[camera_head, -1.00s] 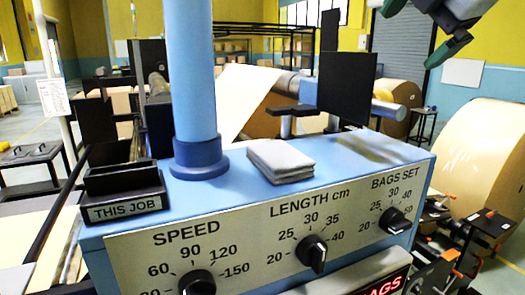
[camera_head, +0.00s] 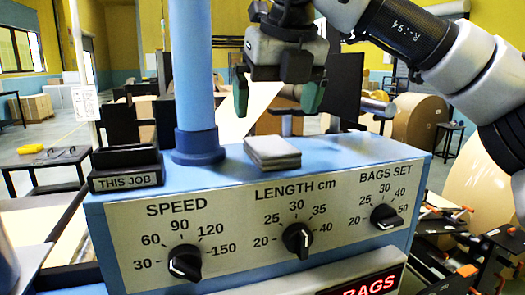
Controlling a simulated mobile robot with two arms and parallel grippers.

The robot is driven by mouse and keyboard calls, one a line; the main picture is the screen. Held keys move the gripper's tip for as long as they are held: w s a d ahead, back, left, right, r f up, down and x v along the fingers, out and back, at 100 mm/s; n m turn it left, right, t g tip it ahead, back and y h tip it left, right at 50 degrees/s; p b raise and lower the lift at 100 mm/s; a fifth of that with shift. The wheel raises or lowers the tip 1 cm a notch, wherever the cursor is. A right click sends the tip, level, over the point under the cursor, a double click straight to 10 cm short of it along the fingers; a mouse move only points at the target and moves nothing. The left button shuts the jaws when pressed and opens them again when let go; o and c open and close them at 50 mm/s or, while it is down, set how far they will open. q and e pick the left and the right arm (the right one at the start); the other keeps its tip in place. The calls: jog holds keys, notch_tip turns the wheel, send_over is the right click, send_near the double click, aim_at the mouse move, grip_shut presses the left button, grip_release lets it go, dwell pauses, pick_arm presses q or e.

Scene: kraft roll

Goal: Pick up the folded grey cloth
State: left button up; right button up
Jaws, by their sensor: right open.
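The folded grey cloth (camera_head: 272,152) lies flat in a small stack on top of the blue machine housing (camera_head: 223,178), near its front edge and just right of the blue post. My right gripper (camera_head: 275,105) comes in from the right and hangs above and slightly behind the cloth, pointing down. Its two green-tipped fingers are spread apart with nothing between them. The fingertips are apart from the cloth. My left gripper is not in view.
The blue post (camera_head: 195,80) stands close to the left of the cloth. A black holder marked THIS JOB (camera_head: 126,170) sits at the left end of the housing. A black panel (camera_head: 341,85) stands behind on the right. Three knobs line the front panel (camera_head: 260,225).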

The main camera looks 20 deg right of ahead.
aim_at(270, 143)
jog(key=shift+w+x, duration=0.25)
jog(key=shift+x, duration=0.85)
jog(key=shift+w+d+f+p, duration=0.1)
jog(key=shift+f+p, duration=0.1)
jog(key=shift+p, duration=0.1)
jog(key=shift+w+f+p, duration=0.1)
jog(key=shift+f+p, duration=0.2)
jog(key=shift+p, duration=0.05)
jog(key=p+x, duration=0.1)
jog(key=x, duration=0.2)
jog(key=shift+d+f+p, duration=0.1)
jog(key=shift+f+p, duration=0.1)
jog(key=shift+p, duration=0.15)
jog(key=shift+w+f, duration=0.25)
jog(key=shift+f, duration=0.15)
jog(key=shift+s+r, duration=0.1)
jog(key=c, duration=1)
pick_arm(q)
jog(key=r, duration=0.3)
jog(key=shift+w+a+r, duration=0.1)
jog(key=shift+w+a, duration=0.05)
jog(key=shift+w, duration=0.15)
